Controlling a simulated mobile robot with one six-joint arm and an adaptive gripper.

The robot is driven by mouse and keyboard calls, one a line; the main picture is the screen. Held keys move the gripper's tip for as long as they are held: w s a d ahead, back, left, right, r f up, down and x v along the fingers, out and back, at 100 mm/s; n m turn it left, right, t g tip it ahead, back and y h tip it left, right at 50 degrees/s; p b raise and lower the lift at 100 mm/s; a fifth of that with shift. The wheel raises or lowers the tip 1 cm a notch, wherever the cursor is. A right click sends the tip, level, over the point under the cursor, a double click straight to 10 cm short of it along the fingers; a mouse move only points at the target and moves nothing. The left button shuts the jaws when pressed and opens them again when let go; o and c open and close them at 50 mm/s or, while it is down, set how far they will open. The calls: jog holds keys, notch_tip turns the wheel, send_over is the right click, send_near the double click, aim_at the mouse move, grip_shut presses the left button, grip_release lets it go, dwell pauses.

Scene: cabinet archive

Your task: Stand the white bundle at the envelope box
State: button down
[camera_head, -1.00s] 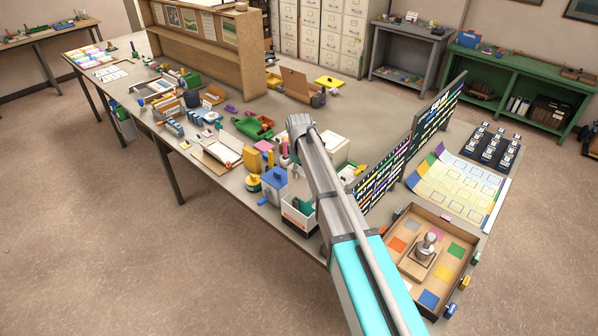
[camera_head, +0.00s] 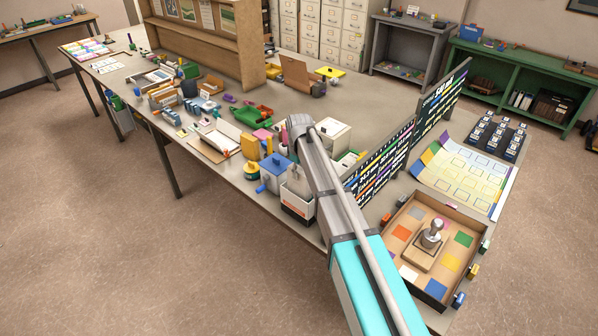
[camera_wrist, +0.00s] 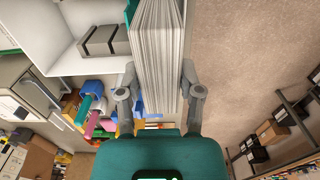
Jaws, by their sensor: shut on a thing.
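The white bundle (camera_wrist: 157,60), a thick stack of white sheets with visible edges, fills the space between the fingers of my gripper (camera_wrist: 160,88) in the wrist view. My gripper is shut on it, one finger on each side. To its left in the wrist view is an open white box (camera_wrist: 88,65) with a grey block in it. I cannot tell whether the bundle touches this box. In the head view a white box with an orange mark (camera_head: 297,203) stands near the table's front edge, partly behind my arm. My gripper and the bundle cannot be made out there.
A blue box (camera_head: 276,173) and a yellow item (camera_head: 251,146) stand left of the white box. A dark upright board (camera_head: 385,165) and a tray with coloured squares (camera_head: 398,276) lie to the right. Floor is open beyond the table's front edge.

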aim_at(300, 185)
jog(key=shift+f+b, duration=3.1)
jog(key=shift+f, duration=0.35)
jog(key=shift+c, duration=0.8)
grip_release()
jog(key=shift+c, duration=0.2)
jog(key=shift+c, duration=0.7)
jog(key=shift+r, duration=0.15)
jog(key=shift+r+p, duration=3.4)
jog(key=shift+p, duration=0.1)
